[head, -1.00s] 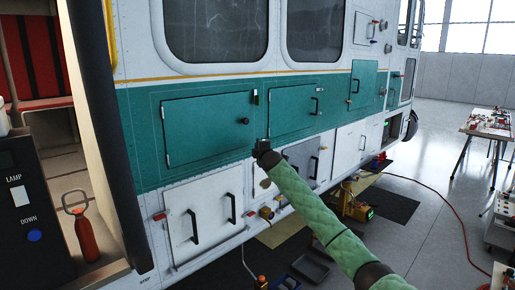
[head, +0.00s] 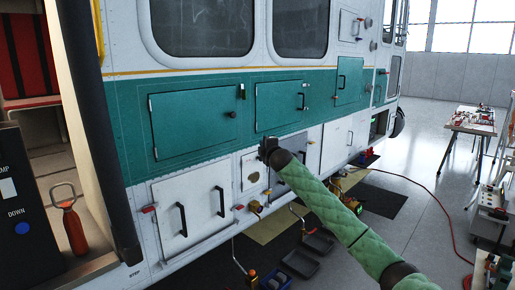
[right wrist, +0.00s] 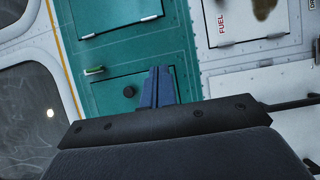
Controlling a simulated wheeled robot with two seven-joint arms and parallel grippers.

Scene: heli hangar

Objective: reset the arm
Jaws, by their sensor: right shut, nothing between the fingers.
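My right arm, in a green quilted sleeve, reaches in from the lower right of the head view. Its gripper (head: 268,147) is in front of the helicopter's side (head: 135,120), near the lower edge of the green band. In the right wrist view the blue fingers (right wrist: 158,88) are together with nothing between them. Behind them is a green panel with a dark round knob (right wrist: 129,92). I cannot tell the exact gap between gripper and panel. My left gripper is not in view.
A red bottle-like item (head: 74,230) stands in the open doorway at left, beside a dark control panel (head: 25,215). A red hose (head: 437,200) crosses the floor. A work table (head: 470,124) stands at right. Trays (head: 300,262) and tools lie on dark mats below the helicopter. Open floor lies at right.

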